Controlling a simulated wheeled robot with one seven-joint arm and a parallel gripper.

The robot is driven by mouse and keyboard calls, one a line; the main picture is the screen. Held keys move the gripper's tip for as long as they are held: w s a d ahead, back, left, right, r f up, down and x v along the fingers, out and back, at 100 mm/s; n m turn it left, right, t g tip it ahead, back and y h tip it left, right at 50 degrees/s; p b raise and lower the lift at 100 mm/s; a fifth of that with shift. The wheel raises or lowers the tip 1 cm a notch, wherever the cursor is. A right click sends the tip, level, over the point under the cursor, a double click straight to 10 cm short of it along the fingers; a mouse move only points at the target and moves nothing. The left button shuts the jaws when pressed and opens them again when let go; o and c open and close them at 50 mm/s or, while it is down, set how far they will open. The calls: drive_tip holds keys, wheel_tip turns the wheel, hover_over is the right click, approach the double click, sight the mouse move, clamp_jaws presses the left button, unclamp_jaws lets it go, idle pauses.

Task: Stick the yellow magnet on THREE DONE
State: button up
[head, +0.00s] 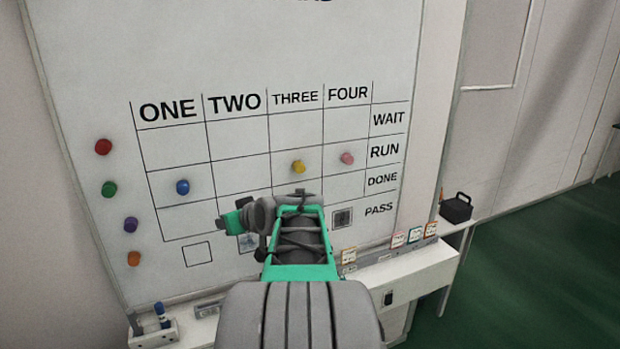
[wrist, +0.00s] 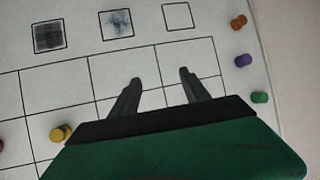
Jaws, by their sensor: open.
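The yellow magnet (head: 299,167) is on the whiteboard in column THREE, row RUN. It also shows in the wrist view (wrist: 60,133), at lower left beside my gripper. The THREE DONE cell (wrist: 52,88) is bare in the wrist view; in the head view my arm partly covers it. My gripper (wrist: 160,77) is open and empty, its fingers pointing at the board near the DONE row. The yellow magnet is outside the fingers, to their left in the wrist view.
A blue magnet (head: 182,187) is in ONE RUN and a pink magnet (head: 347,158) in FOUR RUN. Red (head: 103,147), green (head: 109,189), purple (head: 131,225) and orange (head: 134,258) magnets line the board's left. A ledge (head: 405,272) runs below, holding small cards.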

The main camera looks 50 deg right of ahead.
drive_tip(key=s+d+r+m+t+h, duration=0.1)
drive_tip(key=s+d+r+h, duration=0.15)
drive_tip(key=d, duration=0.65)
drive_tip(key=m+t+h, duration=0.1)
drive_tip(key=m+h, duration=0.1)
drive_tip(key=h, duration=0.1)
approach(301, 169)
drive_tip(key=d, duration=0.1)
drive_tip(key=shift+y, duration=0.25)
drive_tip(key=p+x, duration=0.1)
drive_tip(key=x, duration=0.2)
drive_tip(key=p+x, duration=0.2)
drive_tip(key=x, duration=0.2)
drive_tip(key=shift+w, duration=0.45)
drive_tip(key=shift+w+d+f, duration=0.15)
drive_tip(key=shift+w, duration=0.2)
clamp_jaws()
drive_tip(key=shift+s, duration=0.1)
drive_tip(key=shift+f+b+v, duration=0.1)
drive_tip(key=shift+b+v, duration=0.35)
drive_tip(key=shift+v, duration=0.25)
drive_tip(key=shift+f+b+v, duration=0.15)
drive_tip(key=shift+b+v, duration=0.3)
drive_tip(key=shift+v, duration=0.25)
